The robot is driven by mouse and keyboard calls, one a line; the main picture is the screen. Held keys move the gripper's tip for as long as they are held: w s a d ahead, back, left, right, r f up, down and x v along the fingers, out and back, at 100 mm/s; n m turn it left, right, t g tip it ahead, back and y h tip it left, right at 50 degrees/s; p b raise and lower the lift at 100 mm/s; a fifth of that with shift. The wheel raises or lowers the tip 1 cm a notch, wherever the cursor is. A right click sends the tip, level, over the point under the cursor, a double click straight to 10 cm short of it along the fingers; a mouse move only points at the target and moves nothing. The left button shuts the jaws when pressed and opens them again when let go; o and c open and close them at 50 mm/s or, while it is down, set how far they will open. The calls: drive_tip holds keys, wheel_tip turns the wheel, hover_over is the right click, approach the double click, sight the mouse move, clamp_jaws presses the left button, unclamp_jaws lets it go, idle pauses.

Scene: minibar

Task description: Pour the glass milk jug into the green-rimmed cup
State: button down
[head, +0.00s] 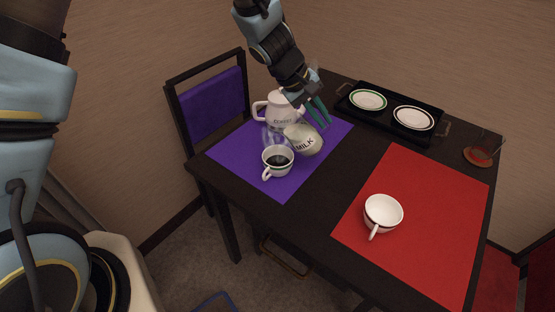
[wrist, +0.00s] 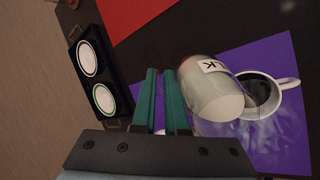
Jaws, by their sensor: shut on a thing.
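The glass milk jug (head: 303,138), labelled MILK, is tilted beside and slightly above a white cup of dark liquid (head: 278,171) on the purple mat. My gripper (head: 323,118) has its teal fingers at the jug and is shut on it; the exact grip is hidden. In the wrist view the fingers (wrist: 162,75) are close together left of the jug (wrist: 208,88), and the cup (wrist: 289,83) is just right of it. No milk stream is visible. The cup's rim colour is unclear. A second white cup (head: 383,212), seemingly empty, stands on the red mat.
A white pot (head: 284,107) stands behind the jug on the purple mat (head: 230,152). A black tray (head: 388,125) holds a green-rimmed saucer (head: 368,99) and a dark-rimmed saucer (head: 413,118). A glass on a reddish coaster (head: 480,157) is at far right. The red mat (head: 430,255) is mostly clear.

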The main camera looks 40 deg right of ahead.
drive_tip(key=shift+w+a+r+g+h+b, duration=0.2)
drive_tip(key=shift+a+g+h+b, duration=0.25)
drive_tip(key=shift+b, duration=1.3)
drive_tip(key=shift+w+a+r+g+h+b, duration=0.2)
drive_tip(key=shift+h+b, duration=0.45)
drive_tip(key=shift+b, duration=1.1)
idle(1.3)
drive_tip(key=shift+s+r+p, duration=0.15)
drive_tip(key=shift+r+p, duration=0.1)
drive_tip(key=shift+p, duration=0.55)
drive_tip(key=y+p, duration=0.1)
drive_tip(key=p, duration=0.2)
drive_tip(key=d+t+p, duration=0.1)
drive_tip(key=p, duration=0.2)
drive_tip(key=shift+s+y, duration=0.35)
drive_tip(key=shift+y, duration=0.05)
drive_tip(key=p, duration=0.2)
drive_tip(key=d+p, duration=0.1)
drive_tip(key=shift+s+f+t+y+p, duration=0.2)
drive_tip(key=shift+s+t+y+p, duration=0.05)
drive_tip(key=shift+t+y+p, duration=0.15)
drive_tip(key=shift+d+f+p, duration=0.15)
drive_tip(key=shift+f+p, duration=0.15)
drive_tip(key=shift+f, duration=0.3)
